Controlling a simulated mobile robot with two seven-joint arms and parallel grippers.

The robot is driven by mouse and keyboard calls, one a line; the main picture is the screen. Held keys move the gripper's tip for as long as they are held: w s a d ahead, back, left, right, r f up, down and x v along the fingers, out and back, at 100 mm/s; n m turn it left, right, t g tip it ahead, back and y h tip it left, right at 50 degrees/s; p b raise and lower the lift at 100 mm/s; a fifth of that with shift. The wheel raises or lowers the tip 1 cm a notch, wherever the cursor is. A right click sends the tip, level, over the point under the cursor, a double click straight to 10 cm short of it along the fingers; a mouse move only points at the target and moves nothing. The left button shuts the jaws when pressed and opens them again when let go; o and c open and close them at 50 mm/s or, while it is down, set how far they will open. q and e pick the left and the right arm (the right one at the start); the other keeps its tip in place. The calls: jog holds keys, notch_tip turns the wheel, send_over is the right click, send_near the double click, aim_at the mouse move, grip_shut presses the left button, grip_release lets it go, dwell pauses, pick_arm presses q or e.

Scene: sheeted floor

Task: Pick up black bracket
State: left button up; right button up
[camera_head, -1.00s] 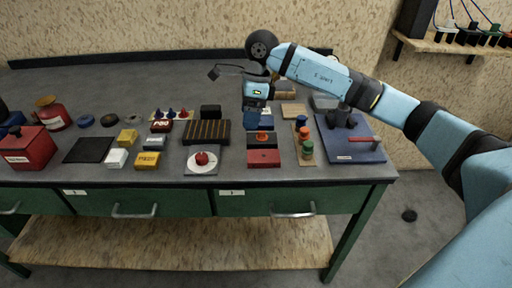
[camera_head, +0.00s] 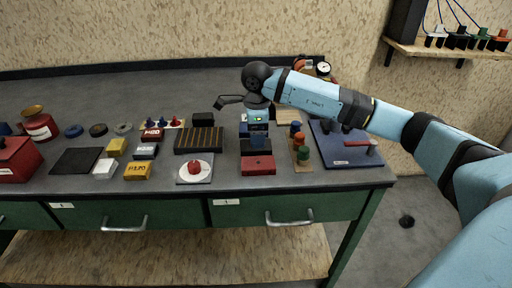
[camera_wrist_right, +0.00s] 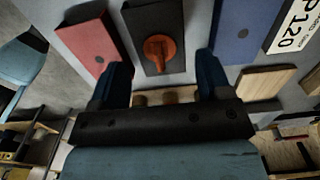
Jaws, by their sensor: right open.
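My left gripper is not in view.
Red and blue blocks (camera_wrist_right: 238,28) flank the black piece closely in the wrist view. A striped black block (camera_head: 199,140), another black block (camera_head: 203,119), a board with coloured knobs (camera_head: 300,160) and a blue plate (camera_head: 338,158) stand around on the grey workbench (camera_head: 330,178).

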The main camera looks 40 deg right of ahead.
notch_tip(320, 180, down, 4)
jog(key=shift+a, duration=0.1)
jog(key=shift+r, duration=0.1)
jog(key=c, duration=0.8)
